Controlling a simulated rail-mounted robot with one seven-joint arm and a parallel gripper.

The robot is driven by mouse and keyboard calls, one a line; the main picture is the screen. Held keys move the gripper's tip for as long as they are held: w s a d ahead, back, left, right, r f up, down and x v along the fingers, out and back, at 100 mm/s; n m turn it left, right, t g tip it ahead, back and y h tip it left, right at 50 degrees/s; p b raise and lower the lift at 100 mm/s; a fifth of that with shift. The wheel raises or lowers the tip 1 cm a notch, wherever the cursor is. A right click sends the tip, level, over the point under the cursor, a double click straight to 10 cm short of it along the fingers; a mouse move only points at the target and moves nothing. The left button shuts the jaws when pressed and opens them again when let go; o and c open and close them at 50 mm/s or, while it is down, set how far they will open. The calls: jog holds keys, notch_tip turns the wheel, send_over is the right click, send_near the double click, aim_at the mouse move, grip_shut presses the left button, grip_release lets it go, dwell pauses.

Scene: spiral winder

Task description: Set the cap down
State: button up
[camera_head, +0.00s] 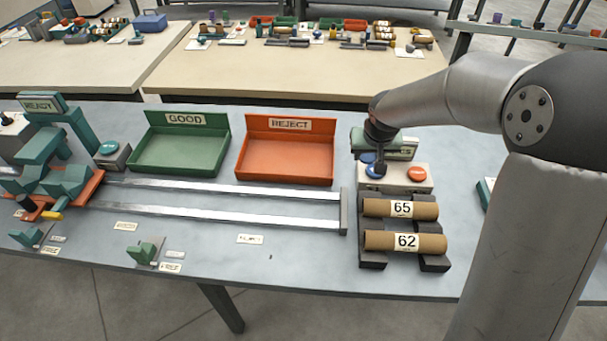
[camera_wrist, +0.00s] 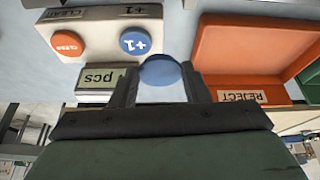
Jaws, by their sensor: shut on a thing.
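The cap, a blue disc (camera_wrist: 160,74), shows between my fingertips in the wrist view. My gripper (camera_wrist: 160,67) is shut on it. In the head view my gripper (camera_head: 378,160) points down over the counter box (camera_head: 398,183) at the right of the bench. A bit of blue beside the fingers there looks like the cap (camera_head: 367,157), partly hidden. In the wrist view the cap appears beside the box, near the blue +1 button (camera_wrist: 140,41) and the pcs display (camera_wrist: 99,79). I cannot tell whether it touches anything.
The orange REJECT tray (camera_head: 284,160) and green GOOD tray (camera_head: 178,153) stand to the left, both empty. Two brown rolls, 65 (camera_head: 420,208) and 62 (camera_head: 425,243), lie on a dark rack in front of the box. Metal rails (camera_head: 230,190) run left to the winder.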

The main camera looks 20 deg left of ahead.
jog(key=a+f+n+y+b, duration=0.15)
jog(key=a+b, duration=0.25)
jog(key=a, duration=0.8)
jog(key=p, duration=0.3)
send_near(286, 168)
jog(key=shift+w+a+f+n+h, duration=0.15)
jog(key=shift+w+f+h, duration=0.1)
jog(key=shift+w, duration=0.25)
jog(key=shift+w+a+f+n+h, duration=0.1)
jog(key=shift+w+f, duration=0.1)
jog(key=shift+w, duration=0.25)
jog(key=shift+w+a+f, duration=0.2)
jog(key=shift+a+f, duration=0.3)
jog(key=shift+f, duration=0.2)
jog(key=shift+f+p, duration=0.3)
jog(key=shift+f, duration=1.25)
jog(key=shift+f, duration=0.2)
jog(key=o, duration=0.9)
jog(key=shift+r, duration=0.1)
